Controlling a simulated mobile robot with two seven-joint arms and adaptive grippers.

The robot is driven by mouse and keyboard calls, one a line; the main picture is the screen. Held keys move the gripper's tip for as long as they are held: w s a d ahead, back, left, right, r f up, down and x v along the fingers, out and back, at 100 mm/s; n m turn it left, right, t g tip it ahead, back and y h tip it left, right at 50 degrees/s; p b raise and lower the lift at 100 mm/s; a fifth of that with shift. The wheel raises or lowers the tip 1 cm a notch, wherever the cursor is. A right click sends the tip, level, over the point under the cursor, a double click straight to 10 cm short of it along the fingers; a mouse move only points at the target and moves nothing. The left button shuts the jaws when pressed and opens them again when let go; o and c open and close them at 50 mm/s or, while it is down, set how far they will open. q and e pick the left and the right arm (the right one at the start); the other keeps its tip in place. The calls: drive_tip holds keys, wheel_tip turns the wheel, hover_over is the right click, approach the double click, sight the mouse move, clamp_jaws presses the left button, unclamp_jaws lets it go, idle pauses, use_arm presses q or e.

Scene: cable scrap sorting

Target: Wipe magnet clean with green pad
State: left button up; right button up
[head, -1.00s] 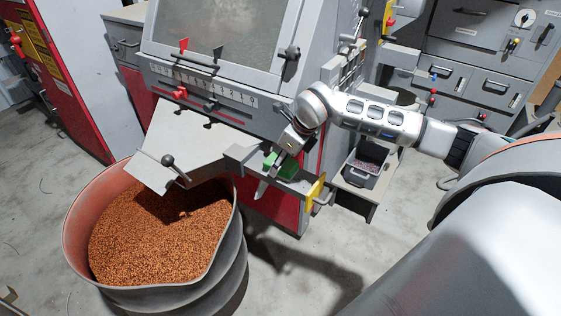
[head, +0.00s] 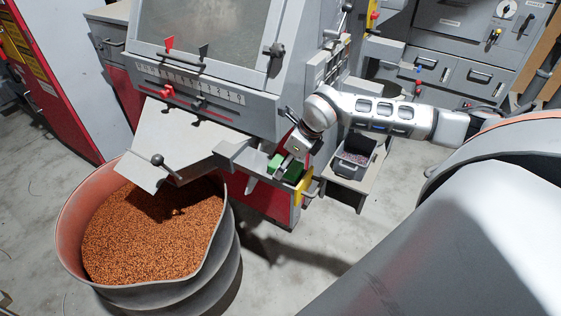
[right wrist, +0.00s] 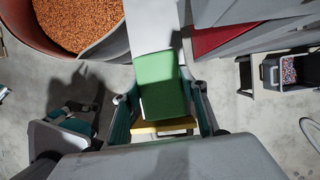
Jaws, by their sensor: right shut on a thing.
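My right gripper (head: 287,171) is shut on the green pad (right wrist: 162,85), its fingers at either side of the pad in the right wrist view. The pad also shows in the head view (head: 275,163), partly covered by the gripper. The pad lies over a pale grey bar (right wrist: 150,28), which looks like the magnet, at the machine's front ledge. A yellow end piece (head: 303,187) is close by. Whether pad and bar touch is hidden. A grey and teal part that looks like my left gripper (right wrist: 75,112) shows low at left in the wrist view; its fingers are unclear.
A large round bin (head: 75,257) of copper-coloured granules stands below the sloping chute (head: 180,150). The grey machine (head: 215,95) rises behind the ledge. A small bin (head: 352,165) sits on a shelf to the right. The floor in front is clear.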

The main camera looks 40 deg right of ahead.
sight(300, 171)
drive_tip(key=shift+s+d+f, duration=0.1)
drive_tip(key=shift+s+d, duration=0.15)
drive_tip(key=shift+s, duration=0.45)
drive_tip(key=shift+s+d, duration=0.25)
drive_tip(key=shift+s, duration=0.4)
drive_tip(key=shift+s+d+p, duration=0.4)
drive_tip(key=shift+s, duration=0.45)
drive_tip(key=c, duration=0.5)
drive_tip(key=shift+s+d+f, duration=0.1)
drive_tip(key=shift+s, duration=0.35)
drive_tip(key=shift+s+f, duration=0.15)
drive_tip(key=shift+w+a+b, duration=0.25)
drive_tip(key=shift+w+b, duration=0.2)
drive_tip(key=shift+w, duration=0.35)
drive_tip(key=shift+w+a+b, duration=0.15)
drive_tip(key=shift+w+a, duration=0.3)
drive_tip(key=shift+w, duration=0.4)
drive_tip(key=shift+w+a+b, duration=0.15)
drive_tip(key=shift+w+a, duration=0.25)
drive_tip(key=shift+w, duration=0.45)
drive_tip(key=shift+w+a+r, duration=0.1)
drive_tip(key=shift+w+a, duration=0.25)
drive_tip(key=shift+w, duration=0.6)
drive_tip(key=shift+w+a+r, duration=0.1)
drive_tip(key=shift+w+a, duration=0.25)
drive_tip(key=shift+w, duration=0.6)
drive_tip(key=shift+w+a+r, duration=0.1)
drive_tip(key=shift+w+a, duration=0.25)
drive_tip(key=shift+w, duration=0.6)
